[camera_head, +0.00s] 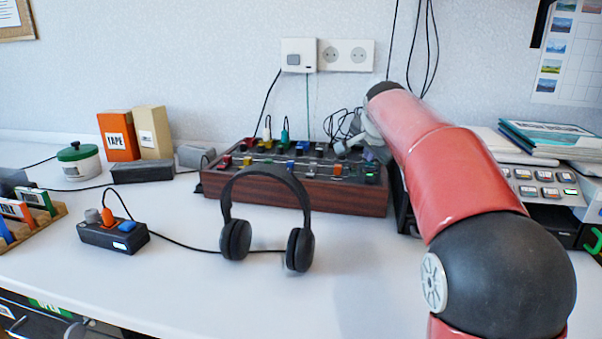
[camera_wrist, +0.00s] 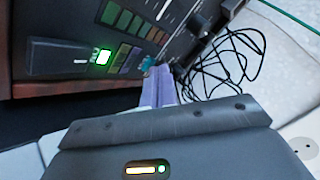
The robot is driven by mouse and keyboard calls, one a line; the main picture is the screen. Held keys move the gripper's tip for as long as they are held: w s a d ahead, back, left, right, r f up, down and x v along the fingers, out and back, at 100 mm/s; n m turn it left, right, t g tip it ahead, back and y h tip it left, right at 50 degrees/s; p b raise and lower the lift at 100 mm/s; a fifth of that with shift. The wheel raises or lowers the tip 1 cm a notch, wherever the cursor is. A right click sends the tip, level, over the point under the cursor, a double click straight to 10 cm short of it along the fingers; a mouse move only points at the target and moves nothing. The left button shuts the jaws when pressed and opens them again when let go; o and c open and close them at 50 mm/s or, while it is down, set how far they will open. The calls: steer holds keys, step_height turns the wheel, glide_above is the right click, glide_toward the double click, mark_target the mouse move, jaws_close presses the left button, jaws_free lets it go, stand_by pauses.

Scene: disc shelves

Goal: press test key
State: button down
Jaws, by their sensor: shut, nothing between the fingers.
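A wood-sided console with a dark top (camera_head: 300,192) stands at the back middle of the table in the head view. Its top carries several coloured plugs and knobs. The wrist view shows part of a dark panel (camera_wrist: 170,22) with several coloured keys and one brightly lit green key (camera_wrist: 103,57). The lettering is too small to read, so I cannot tell which key is the test key. My gripper (camera_wrist: 158,88) is shut and empty, its fingertips close to the panel's edge, right of the green key. I cannot tell whether they touch. My arm partly hides the console's right end in the head view.
Black headphones (camera_head: 268,210) stand in front of the console. A power strip with plugs (camera_head: 113,237) lies at the left. A grey keypad device (camera_head: 545,186) stands right of my arm. Loose cables (camera_wrist: 225,65) lie beside the panel. The front middle of the table is clear.

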mark_target(370, 167)
steer(key=shift+d, duration=0.1)
steer(key=shift+r+p, duration=0.75)
steer(key=shift+p, duration=0.05)
step_height(370, 167, up, 6)
steer(key=p, duration=0.5)
steer(key=shift+f, duration=0.1)
